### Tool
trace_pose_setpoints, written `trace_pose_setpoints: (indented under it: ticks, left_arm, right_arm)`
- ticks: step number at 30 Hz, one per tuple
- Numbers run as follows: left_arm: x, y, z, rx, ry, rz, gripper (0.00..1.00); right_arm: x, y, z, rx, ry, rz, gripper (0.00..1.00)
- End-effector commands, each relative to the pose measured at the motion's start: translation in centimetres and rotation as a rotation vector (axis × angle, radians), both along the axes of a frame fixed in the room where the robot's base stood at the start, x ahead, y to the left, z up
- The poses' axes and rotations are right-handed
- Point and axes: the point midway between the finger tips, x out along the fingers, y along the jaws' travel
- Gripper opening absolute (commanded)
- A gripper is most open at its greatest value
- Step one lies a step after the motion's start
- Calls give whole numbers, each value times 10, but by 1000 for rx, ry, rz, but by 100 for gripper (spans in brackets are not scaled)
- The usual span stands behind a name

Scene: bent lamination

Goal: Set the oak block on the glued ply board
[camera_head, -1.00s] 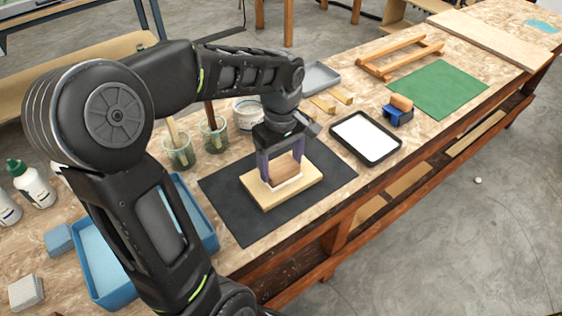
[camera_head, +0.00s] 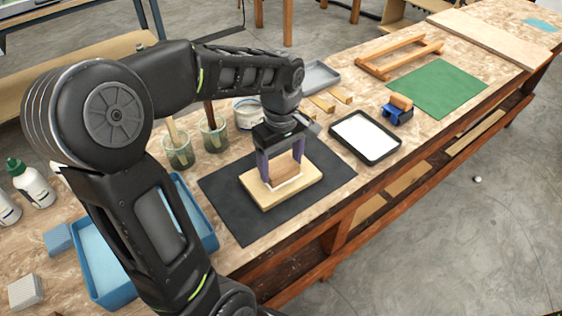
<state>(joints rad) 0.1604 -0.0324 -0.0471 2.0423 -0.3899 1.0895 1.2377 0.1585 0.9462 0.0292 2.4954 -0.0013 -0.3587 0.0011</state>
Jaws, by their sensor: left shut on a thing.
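My left gripper (camera_head: 283,162) points down over the dark mat and is shut on the oak block (camera_head: 285,171), a small brown block between its two purple fingers. The block is at the middle of the pale ply board (camera_head: 263,196), with a white patch, likely glue, showing along its near edge. The block looks to be resting on the board or very close to it; I cannot tell if they touch. The board lies flat on the dark mat (camera_head: 238,222). My right gripper is not in view.
A black tray with white content (camera_head: 366,137) and a blue holder (camera_head: 397,112) stand right of the mat. Glass jars with brushes (camera_head: 178,152) and a white tub (camera_head: 248,113) stand behind. A blue bin (camera_head: 207,232) is at the left. A green mat (camera_head: 437,88) lies clear at the right.

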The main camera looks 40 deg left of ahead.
Motion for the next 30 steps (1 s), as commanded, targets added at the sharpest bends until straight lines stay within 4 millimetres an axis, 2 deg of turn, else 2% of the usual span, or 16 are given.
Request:
trace_pose_setpoints:
  ticks: [23, 24, 30]
  left_arm:
    - [0, 0, -2, 0, 0, 0, 30]
    - [0, 0, -2, 0, 0, 0, 74]
    - [0, 0, -2, 0, 0, 0, 90]
  right_arm:
    - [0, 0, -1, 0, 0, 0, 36]
    - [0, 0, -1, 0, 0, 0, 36]
    - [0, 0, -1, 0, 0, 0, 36]
